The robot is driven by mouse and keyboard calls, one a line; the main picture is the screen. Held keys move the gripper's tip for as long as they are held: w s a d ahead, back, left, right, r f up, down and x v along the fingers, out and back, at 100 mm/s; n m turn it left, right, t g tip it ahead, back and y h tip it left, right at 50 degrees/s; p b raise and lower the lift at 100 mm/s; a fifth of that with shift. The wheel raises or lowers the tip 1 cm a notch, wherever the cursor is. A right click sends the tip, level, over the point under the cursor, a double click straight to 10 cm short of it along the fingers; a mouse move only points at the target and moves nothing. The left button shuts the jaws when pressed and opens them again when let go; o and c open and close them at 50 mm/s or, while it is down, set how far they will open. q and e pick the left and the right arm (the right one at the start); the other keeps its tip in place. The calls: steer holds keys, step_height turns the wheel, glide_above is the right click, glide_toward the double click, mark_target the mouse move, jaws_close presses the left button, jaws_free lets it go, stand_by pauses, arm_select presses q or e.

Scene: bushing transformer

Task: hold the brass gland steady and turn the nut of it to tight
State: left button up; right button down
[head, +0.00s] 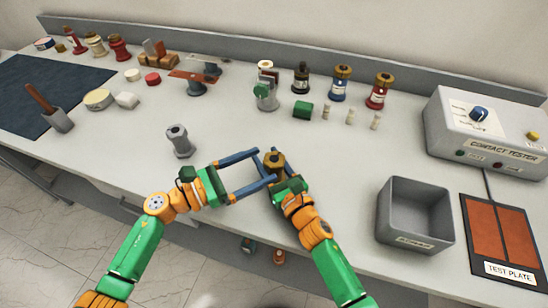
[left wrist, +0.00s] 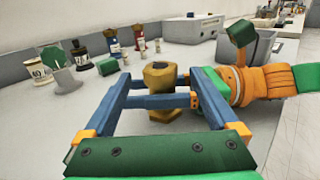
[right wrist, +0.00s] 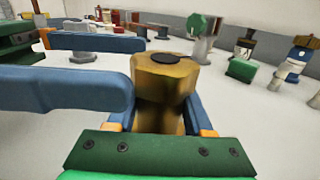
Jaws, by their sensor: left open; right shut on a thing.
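The brass gland (head: 274,163) stands upright on the table near its front edge. It has a wide hexagonal nut on top, seen closely in the right wrist view (right wrist: 165,72) and in the left wrist view (left wrist: 160,75). My right gripper (head: 281,181) is shut on the gland's body below the nut; the fingertips are partly hidden behind the brass. My left gripper (head: 265,166) is open, its blue fingers reaching in from the left. In the left wrist view its fingers (left wrist: 158,82) lie on either side of the gland's upper part, apart from it.
A grey hex-topped post (head: 179,141) stands left of the grippers. A grey bin (head: 414,215) and the test plate (head: 501,240) are on the right. The contact tester (head: 487,130), a green block (head: 303,110) and several bottles stand farther back. Table between is clear.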

mark_target(274, 159)
arm_select(q)
steer(key=x, duration=0.4)
steer(key=shift+w+d, duration=0.2)
steer(key=shift+d, duration=0.15)
steer(key=c, duration=1.4)
steer(key=shift+o, duration=0.2)
steer(key=m+g+h, duration=0.1)
steer(key=m+g, duration=0.1)
steer(key=g, duration=0.1)
steer(key=shift+m+g+h, duration=0.4)
steer(key=shift+m+g, duration=0.2)
steer(key=shift+g, duration=0.3)
steer(key=o, duration=1.4)
steer(key=shift+c, duration=0.2)
